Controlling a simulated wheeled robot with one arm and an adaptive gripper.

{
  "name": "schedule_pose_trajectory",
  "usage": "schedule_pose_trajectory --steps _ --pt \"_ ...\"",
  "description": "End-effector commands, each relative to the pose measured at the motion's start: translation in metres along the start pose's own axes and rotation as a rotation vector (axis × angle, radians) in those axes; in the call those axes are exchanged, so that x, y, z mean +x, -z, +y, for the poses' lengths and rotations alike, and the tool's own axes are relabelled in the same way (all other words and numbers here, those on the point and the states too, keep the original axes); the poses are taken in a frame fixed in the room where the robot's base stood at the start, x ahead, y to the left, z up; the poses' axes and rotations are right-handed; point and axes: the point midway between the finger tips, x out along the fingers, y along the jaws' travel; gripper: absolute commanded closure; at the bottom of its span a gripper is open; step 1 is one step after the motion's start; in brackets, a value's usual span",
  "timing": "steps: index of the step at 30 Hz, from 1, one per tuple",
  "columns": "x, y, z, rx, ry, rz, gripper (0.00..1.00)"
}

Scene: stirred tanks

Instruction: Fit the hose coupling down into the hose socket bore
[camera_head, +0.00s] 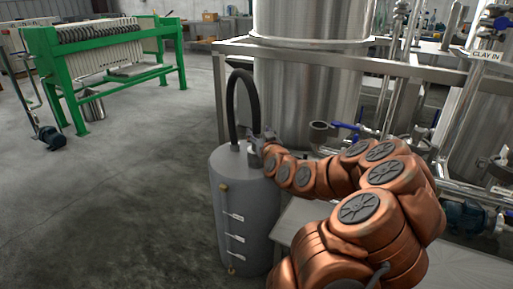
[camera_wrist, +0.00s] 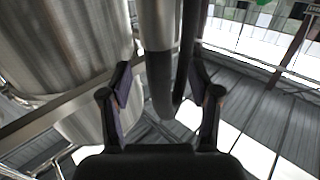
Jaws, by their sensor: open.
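The wrist view appears upside down. There a grey cylindrical end, which looks like the hose coupling (camera_wrist: 159,24), leads into the dark hose (camera_wrist: 162,88). My open gripper (camera_wrist: 160,80) has one finger on each side of the hose and coupling, with visible gaps. In the head view the coupling is mostly hidden by my gripper. A short upright pipe with an open top, seemingly the hose socket (camera_head: 319,128), stands to the right, beyond my arm.
The grey tank (camera_head: 240,205) stands below my gripper. A steel frame rail (camera_head: 300,57) and a large steel vessel (camera_head: 305,95) are close behind. A blue-handled valve (camera_head: 347,127) sits beside the socket. A green filter press (camera_head: 105,55) is far left; the floor between is clear.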

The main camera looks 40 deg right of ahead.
Motion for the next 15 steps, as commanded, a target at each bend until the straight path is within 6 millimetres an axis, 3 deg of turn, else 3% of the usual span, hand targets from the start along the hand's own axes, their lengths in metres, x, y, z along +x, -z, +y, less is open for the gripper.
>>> schedule_pose_trajectory --steps 15 --pt "0.041 0.001 0.002 -0.002 0.0 0.001 0.38"
